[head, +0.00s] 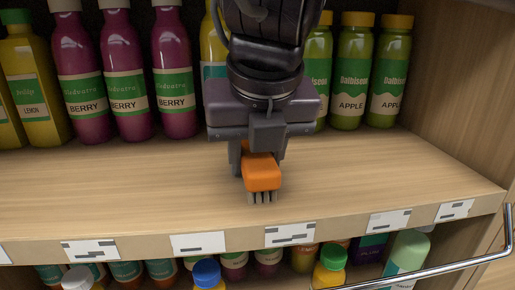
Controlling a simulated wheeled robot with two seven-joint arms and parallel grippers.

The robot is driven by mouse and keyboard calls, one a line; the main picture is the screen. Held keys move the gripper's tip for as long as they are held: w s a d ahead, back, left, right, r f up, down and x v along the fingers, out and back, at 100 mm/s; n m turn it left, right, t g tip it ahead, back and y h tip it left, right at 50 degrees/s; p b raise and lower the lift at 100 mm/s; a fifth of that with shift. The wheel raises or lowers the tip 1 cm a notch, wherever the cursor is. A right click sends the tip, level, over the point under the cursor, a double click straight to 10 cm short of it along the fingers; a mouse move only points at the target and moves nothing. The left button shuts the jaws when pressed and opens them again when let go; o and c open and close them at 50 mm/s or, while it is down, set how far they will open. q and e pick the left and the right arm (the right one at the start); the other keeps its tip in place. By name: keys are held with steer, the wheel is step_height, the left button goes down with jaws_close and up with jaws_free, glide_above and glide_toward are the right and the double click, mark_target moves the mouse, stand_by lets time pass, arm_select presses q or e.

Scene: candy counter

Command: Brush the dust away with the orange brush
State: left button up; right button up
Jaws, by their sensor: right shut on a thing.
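The orange brush (262,172) is held in my right gripper (258,160), which comes down from the top middle of the head view. The gripper is shut on it. The brush's grey bristles (262,197) point down at the wooden shelf (120,195), close to its front edge; I cannot tell whether they touch the wood. No dust can be made out on the bare shelf. The wood under and behind the gripper is hidden. My left gripper is not in view.
Purple berry bottles (125,80) and yellow lemon bottles (33,85) stand at the back left. Green apple bottles (354,75) stand at the back right by the side wall (455,80). Price labels line the front edge. A metal rail (440,267) crosses the lower right. The shelf front is clear.

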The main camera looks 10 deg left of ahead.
steer(key=shift+s+f, duration=0.3)
steer(key=shift+s, duration=0.2)
steer(key=shift+w, duration=0.1)
